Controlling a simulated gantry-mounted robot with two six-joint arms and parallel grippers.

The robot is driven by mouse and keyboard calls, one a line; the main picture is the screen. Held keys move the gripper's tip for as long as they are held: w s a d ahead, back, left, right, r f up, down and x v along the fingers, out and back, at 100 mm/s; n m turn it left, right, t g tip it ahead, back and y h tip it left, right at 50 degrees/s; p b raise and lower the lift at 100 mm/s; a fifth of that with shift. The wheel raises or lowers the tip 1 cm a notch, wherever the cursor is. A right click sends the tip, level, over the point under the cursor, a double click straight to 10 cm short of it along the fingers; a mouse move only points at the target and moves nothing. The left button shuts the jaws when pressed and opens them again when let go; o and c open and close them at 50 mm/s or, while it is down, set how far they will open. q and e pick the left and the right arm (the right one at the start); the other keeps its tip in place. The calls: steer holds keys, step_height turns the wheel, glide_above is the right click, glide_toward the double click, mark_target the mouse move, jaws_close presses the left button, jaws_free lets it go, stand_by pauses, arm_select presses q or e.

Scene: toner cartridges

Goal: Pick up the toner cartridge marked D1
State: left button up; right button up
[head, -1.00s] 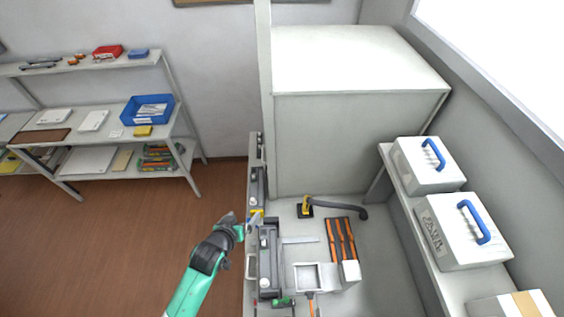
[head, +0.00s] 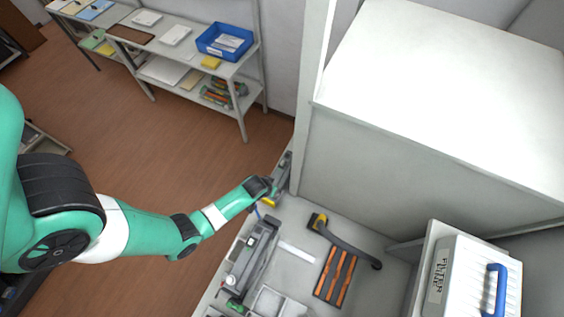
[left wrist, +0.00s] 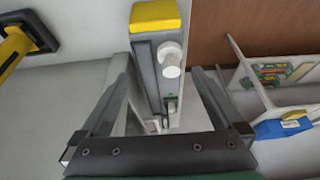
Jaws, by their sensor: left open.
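A long grey toner cartridge with a yellow end (head: 283,172) lies along the left edge of the bench in the head view. In the left wrist view the grey cartridge (left wrist: 150,75), with its yellow end and a white round knob, shows between the fingers. My left gripper (left wrist: 163,85) is open around its line; I cannot tell whether the fingers touch it. In the head view my left gripper (head: 266,190) is at the yellow end and hides part of it. A second grey cartridge with a green end (head: 252,252) lies nearer. No D1 mark is legible. My right gripper is not in view.
A black tool with a yellow end (head: 345,240) and a dark tray with orange strips (head: 335,275) lie to the right on the bench. A large white cabinet (head: 400,170) stands behind. A shelf with a blue bin (head: 224,42) is across the floor.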

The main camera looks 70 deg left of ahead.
mark_target(281, 175)
arm_select(q)
steer(key=w+a+b, duration=0.1)
steer(key=w+a, duration=0.3)
steer(key=shift+w, duration=0.25)
steer(key=b+x, duration=0.4)
steer(key=shift+f, duration=0.2)
steer(key=shift+w+a+f, duration=0.2)
steer(key=shift+w+f, duration=0.05)
steer(key=shift+f, duration=0.05)
steer(key=shift+r, duration=0.1)
jaws_close()
